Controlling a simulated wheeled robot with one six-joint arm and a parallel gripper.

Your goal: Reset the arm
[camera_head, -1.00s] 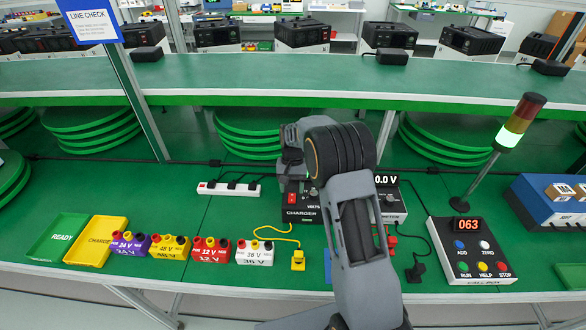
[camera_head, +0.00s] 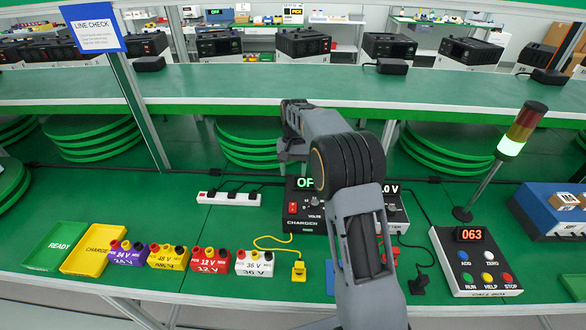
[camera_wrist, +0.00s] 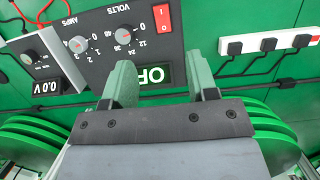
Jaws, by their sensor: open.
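My arm rises from the bottom centre of the head view and bends toward the back of the bench. My gripper (camera_wrist: 160,85) shows in the wrist view with its two green-grey fingers apart and nothing between them. In the head view its fingers are largely hidden by my arm. The charger (camera_head: 303,210), a black box with a red switch, volt and amp knobs and an "OF…" display, lies beyond the fingers in the wrist view (camera_wrist: 130,45). The meter (camera_head: 396,212) reads 0.0 V and is partly behind my arm.
A green READY tray (camera_head: 55,246) and yellow CHARGE tray (camera_head: 92,248) lie left. Purple, yellow, red and white battery blocks (camera_head: 210,259) stand in a row. A power strip (camera_head: 229,198), a yellow plug (camera_head: 298,271), a button box (camera_head: 475,262) and a signal lamp (camera_head: 510,145) are nearby.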

